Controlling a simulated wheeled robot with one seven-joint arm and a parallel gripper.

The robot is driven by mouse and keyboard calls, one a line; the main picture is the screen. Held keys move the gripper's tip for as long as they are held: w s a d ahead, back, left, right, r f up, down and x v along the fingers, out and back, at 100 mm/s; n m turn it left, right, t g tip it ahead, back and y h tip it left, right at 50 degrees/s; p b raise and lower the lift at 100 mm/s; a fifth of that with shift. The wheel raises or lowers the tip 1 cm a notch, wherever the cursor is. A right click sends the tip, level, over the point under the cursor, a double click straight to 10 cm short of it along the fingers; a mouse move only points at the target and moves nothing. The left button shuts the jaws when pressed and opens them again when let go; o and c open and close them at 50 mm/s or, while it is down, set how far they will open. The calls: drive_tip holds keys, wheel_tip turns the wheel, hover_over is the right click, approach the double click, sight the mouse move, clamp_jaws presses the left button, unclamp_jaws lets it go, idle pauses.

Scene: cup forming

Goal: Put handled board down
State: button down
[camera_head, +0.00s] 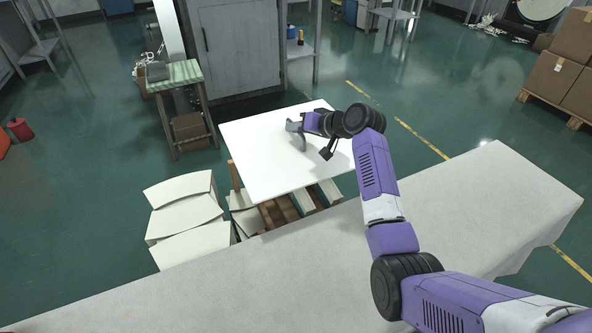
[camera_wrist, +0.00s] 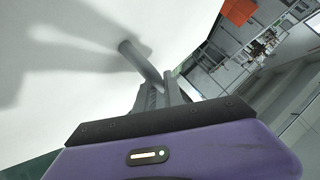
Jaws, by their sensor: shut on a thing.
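The handled board is a large flat white sheet (camera_head: 262,165) with a grey handle (camera_head: 297,135) on its upper face. In the head view it lies roughly level beyond the grey table, over a wooden pallet with white stacks. I cannot tell whether it touches what is under it. My gripper (camera_head: 303,124) is shut on the handle, near the board's upper right part. In the wrist view the white board (camera_wrist: 50,80) fills the left side, and the grey handle (camera_wrist: 140,60) runs into my gripper's fingers (camera_wrist: 163,90). The board hides most of the pallet.
The long grey table (camera_head: 230,293) spans the front. White stacks (camera_head: 185,215) stand left of the board, and the wooden pallet (camera_head: 280,210) shows below its near edge. A green-topped stand (camera_head: 178,76) and a grey cabinet (camera_head: 240,45) stand behind.

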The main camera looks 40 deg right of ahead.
wheel_tip(320, 180, down, 14)
drive_tip(key=b, duration=0.3)
drive_tip(key=shift+f, duration=0.1)
drive_tip(key=shift+f+b, duration=0.2)
drive_tip(key=shift+b, duration=0.2)
drive_tip(key=c, duration=1.5)
unclamp_jaws()
drive_tip(key=shift+o, duration=0.2)
drive_tip(key=shift+r, duration=0.15)
drive_tip(key=a+p+v, duration=0.1)
drive_tip(key=p+v, duration=0.2)
drive_tip(key=v, duration=0.9)
drive_tip(key=shift+d+p, duration=0.35)
drive_tip(key=shift+d, duration=0.15)
